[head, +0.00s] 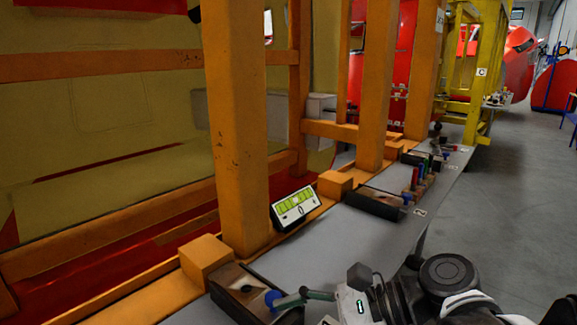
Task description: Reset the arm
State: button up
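My arm (445,272) shows at the bottom right, with a dark round joint and black and white links. My gripper (338,288) seems to be at the left end of it, low over the near end of the grey shelf (325,245). A grey block, a white part with a small green light and a thin grey-green piece show there. I cannot tell whether the fingers are open or shut, or whether they touch anything. A blue piece (274,299) lies just left of it, at a dark tray (235,280).
Orange posts (237,120) and beams line the shelf's left side. A small display (297,208) with green bars reading 0 stands on it. Farther along are another dark tray (372,204) and several coloured-handled tools (420,175). Open grey floor (525,200) lies to the right.

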jog(key=d+f+n+h, duration=0.1)
jog(key=d+f+n+t+h, duration=0.1)
jog(key=d+f+h, duration=0.1)
jog(key=shift+w+d+f+n, duration=0.1)
jog(key=shift+w+d+n, duration=0.1)
jog(key=shift+n, duration=0.2)
jog(key=d+n+t+h, duration=0.4)
jog(key=d+n+h, duration=0.6)
jog(key=d, duration=0.6)
jog(key=shift+w+d+r+n+t, duration=0.2)
jog(key=shift+w+n+t, duration=0.15)
jog(key=shift+n, duration=0.45)
